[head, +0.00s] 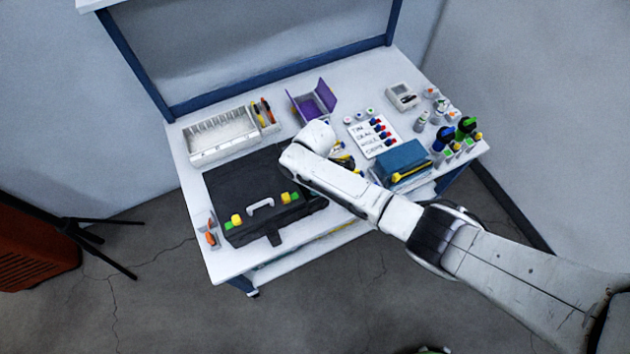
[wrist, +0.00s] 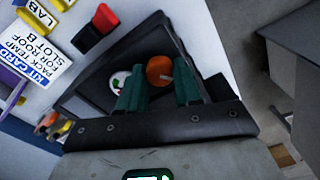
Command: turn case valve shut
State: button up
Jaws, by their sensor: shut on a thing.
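The black case (head: 232,186) lies on the white bench in the head view, with a pale handle and yellow latches on its near side. In the wrist view a dark box-like surface (wrist: 88,101), seemingly part of the case, fills the middle. An orange round knob (wrist: 159,69), which looks like the case valve, is there between the teal fingertips of my gripper (wrist: 161,88). My gripper is shut on the knob. Its lower part is hidden by the fingers. In the head view my arm hides my gripper and the valve.
A white divided tray (head: 222,137) and a purple holder (head: 312,101) stand behind the case. A blue box (head: 402,160) and several bottles stand to the right. A printed card (wrist: 36,62) and a red-and-black item (wrist: 97,28) lie beside the case in the wrist view.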

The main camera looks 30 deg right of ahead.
jog(key=o, duration=1)
jog(key=shift+o, duration=0.2)
notch_tip(320, 180, up, 11)
jog(key=shift+p, duration=0.3)
jog(key=shift+f, duration=0.1)
